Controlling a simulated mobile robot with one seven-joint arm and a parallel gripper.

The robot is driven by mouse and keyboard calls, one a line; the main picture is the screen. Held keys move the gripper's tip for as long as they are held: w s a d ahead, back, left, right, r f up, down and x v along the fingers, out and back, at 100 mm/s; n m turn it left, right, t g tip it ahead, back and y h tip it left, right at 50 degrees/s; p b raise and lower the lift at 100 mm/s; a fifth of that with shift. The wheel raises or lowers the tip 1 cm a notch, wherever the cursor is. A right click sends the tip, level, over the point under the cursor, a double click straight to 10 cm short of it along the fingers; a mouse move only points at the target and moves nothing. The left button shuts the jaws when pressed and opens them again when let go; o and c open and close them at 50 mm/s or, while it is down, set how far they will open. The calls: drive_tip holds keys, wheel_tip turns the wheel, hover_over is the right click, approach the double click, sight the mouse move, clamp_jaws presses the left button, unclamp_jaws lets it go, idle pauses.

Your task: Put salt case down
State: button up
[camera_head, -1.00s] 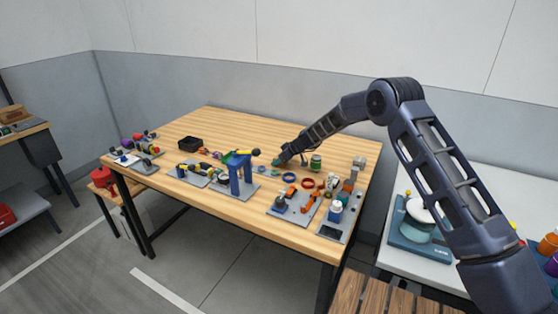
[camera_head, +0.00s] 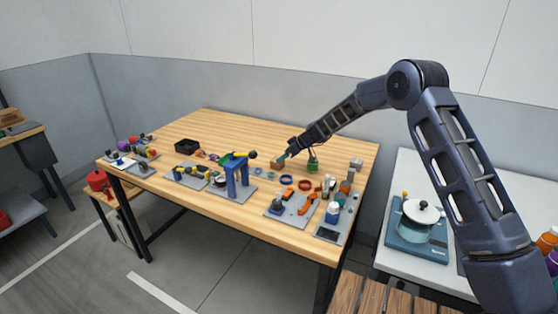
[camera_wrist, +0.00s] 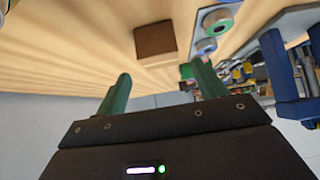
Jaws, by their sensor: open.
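A small brown box (camera_head: 277,164), which seems to be the salt case, sits on the wooden table (camera_head: 225,124). It also shows in the wrist view (camera_wrist: 155,40), resting on the tabletop beyond my fingertips. My gripper (camera_head: 284,156) is just above and behind the box in the head view. In the wrist view its two green fingers (camera_wrist: 161,70) are spread apart with nothing between them. The box looks clear of both fingers.
A green jar (camera_head: 312,164) stands right of my gripper. Coloured rings (camera_head: 287,180) lie in front, with a blue stand (camera_head: 238,178) nearer the front edge. A black tray (camera_head: 187,146) is left. The table's back left is mostly clear.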

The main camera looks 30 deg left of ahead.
drive_tip(key=shift+v, duration=2.55)
drive_tip(key=s+d+r+m+t+h, duration=0.1)
drive_tip(key=d+r+m, duration=0.1)
drive_tip(key=d+r, duration=0.8)
drive_tip(key=s+d+r+m+t+h, duration=0.15)
drive_tip(key=d+r, duration=0.45)
drive_tip(key=d, duration=0.8)
drive_tip(key=s+d+r+m, duration=0.1)
drive_tip(key=d+r+m, duration=0.2)
drive_tip(key=d+r, duration=0.7)
drive_tip(key=s+d+r+m+t+h, duration=0.1)
drive_tip(key=s+d+m, duration=0.1)
drive_tip(key=s+d, duration=0.35)
drive_tip(key=s+d+r+m+h, duration=0.1)
drive_tip(key=s+d, duration=0.1)
drive_tip(key=d, duration=0.7)
drive_tip(key=s+d+r+m+t+h, duration=0.1)
drive_tip(key=s+d+m, duration=0.1)
drive_tip(key=s+d, duration=0.35)
drive_tip(key=s+d+f+m+h, duration=0.1)
drive_tip(key=s+d+m, duration=0.2)
drive_tip(key=s+d, duration=0.5)
drive_tip(key=s+d+f+m+h, duration=0.2)
drive_tip(key=s+d+m, duration=0.1)
drive_tip(key=s+d, duration=0.5)
drive_tip(key=shift+s+d+f, duration=0.25)
drive_tip(key=shift+s+d, duration=0.1)
drive_tip(key=shift+d, duration=0.4)
